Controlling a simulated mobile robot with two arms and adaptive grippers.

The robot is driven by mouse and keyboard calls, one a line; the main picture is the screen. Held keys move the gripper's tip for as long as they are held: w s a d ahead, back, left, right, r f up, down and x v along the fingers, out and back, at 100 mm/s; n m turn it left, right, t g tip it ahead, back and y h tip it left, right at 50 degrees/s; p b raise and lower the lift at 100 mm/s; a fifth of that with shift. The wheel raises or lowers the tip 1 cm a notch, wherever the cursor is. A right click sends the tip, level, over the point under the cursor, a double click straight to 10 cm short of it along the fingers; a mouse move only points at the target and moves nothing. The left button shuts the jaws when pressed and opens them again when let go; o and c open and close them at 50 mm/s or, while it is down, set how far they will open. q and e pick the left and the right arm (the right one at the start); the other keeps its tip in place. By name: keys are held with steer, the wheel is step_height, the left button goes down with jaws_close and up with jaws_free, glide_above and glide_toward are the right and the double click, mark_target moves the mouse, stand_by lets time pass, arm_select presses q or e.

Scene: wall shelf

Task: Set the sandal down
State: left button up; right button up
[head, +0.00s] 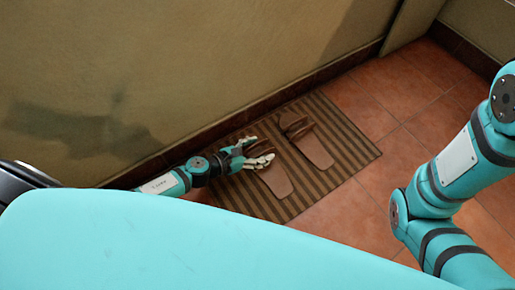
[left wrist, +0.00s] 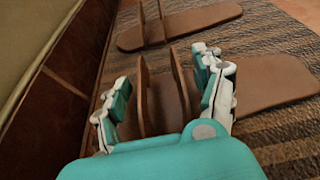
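Two brown sandals lie on a brown striped mat (head: 345,155). The near sandal (head: 277,183) has its sole flat on the mat as far as I can see. My left gripper (head: 258,153) is over its strap end and hides part of it. In the left wrist view, the fingers of the left gripper (left wrist: 165,95) are spread on both sides of the near sandal's upright strap (left wrist: 143,95), with gaps visible. The other sandal (head: 316,150) lies to the right, apart from the gripper. My right gripper is out of view.
A wall (head: 180,60) with a dark baseboard runs along the mat's far side, close to my left gripper. Terracotta floor tiles (head: 365,105) are clear to the right of the mat. My right arm hangs at the right edge.

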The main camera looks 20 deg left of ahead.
arm_select(q)
steer(key=o, duration=0.4)
steer(key=shift+o, duration=0.2)
steer(key=shift+r, duration=0.25)
steer(key=p+v, duration=0.3)
steer(key=v, duration=0.7)
steer(key=shift+s+a+r+p, duration=0.1)
steer(key=shift+s+r+p, duration=0.05)
steer(key=shift+s+p, duration=0.15)
steer(key=shift+s+a+r, duration=0.2)
steer(key=shift+s+a, duration=0.25)
